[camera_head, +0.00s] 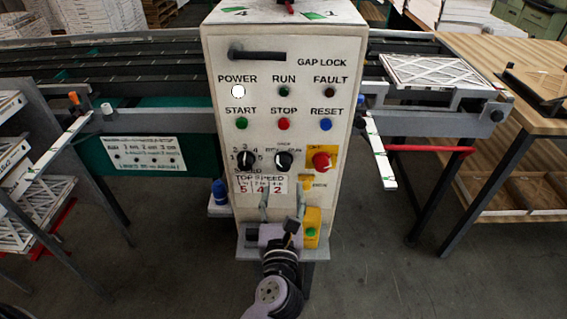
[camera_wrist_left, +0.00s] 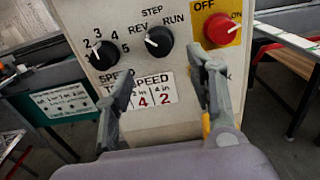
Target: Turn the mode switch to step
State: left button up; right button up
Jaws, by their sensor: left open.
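The mode switch (camera_head: 284,160) is a round black knob on the front of the white control panel, under the STEP label and between REV and RUN. It also shows in the left wrist view (camera_wrist_left: 159,41), where its white mark points up and left, toward REV. My left gripper (camera_head: 282,199) is open and empty, in front of the panel below the switch. In the left wrist view its two fingers (camera_wrist_left: 164,80) stand apart, with the switch above the gap between them. I cannot tell how far the fingertips are from the panel. My right gripper is not in view.
The black speed knob (camera_head: 245,160) is left of the switch, and the red OFF/ON knob (camera_head: 321,161) on its yellow plate is to the right. A speed card (camera_head: 262,186) is below. Conveyor rails (camera_head: 430,108) flank the panel, and a wooden table (camera_head: 520,115) stands at right.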

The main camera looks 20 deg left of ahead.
aim_at(283, 168)
pick_arm(q)
jog(key=p+x, duration=0.1)
jog(key=x, duration=0.8)
jog(key=shift+w+p, duration=0.15)
jog(key=shift+p, duration=0.15)
jog(key=shift+c, duration=0.3)
jog(key=c, duration=1.1)
